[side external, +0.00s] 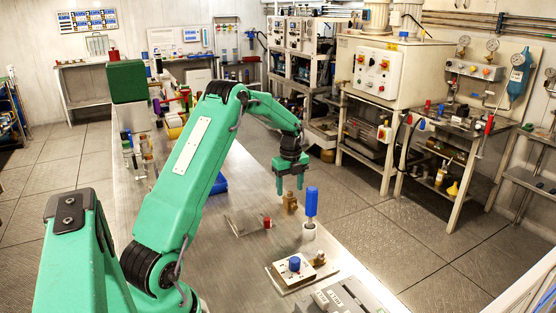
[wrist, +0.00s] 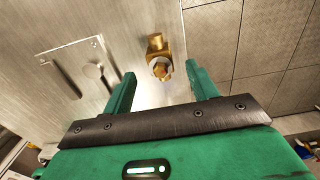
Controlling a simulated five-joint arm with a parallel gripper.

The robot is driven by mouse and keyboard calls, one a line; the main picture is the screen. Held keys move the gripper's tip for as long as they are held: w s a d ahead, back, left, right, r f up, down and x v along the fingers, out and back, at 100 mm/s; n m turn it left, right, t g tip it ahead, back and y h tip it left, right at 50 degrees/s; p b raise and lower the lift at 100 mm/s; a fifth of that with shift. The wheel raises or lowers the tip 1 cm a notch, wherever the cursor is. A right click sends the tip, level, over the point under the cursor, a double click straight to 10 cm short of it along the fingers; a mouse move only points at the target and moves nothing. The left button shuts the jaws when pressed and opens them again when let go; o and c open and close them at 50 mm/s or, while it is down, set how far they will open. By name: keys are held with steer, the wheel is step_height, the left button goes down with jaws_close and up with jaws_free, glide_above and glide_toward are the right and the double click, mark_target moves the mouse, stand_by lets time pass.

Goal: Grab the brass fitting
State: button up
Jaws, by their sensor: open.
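The brass fitting (side external: 290,203) stands on the metal bench near its right edge, in the side view. It also shows in the wrist view (wrist: 159,57), ahead of and between the two green fingers, with its round open end toward the camera. My gripper (side external: 288,191) is above the fitting with its fingers pointing down. In the wrist view my gripper (wrist: 163,82) is open and empty, and the fitting appears clear of both fingers. From the side view I cannot tell the exact gap between the fingertips and the fitting.
A white box with a blue knob (side external: 294,268) is nearer the camera. The bench edge is close by.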

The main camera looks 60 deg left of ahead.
mark_target(290, 192)
steer(key=shift+f, duration=0.1)
steer(key=shift+d+f, duration=0.1)
steer(key=shift+f, duration=2.4)
steer(key=shift+c, duration=0.2)
steer(key=shift+r, duration=0.1)
jaws_close()
steer(key=shift+r, duration=5)
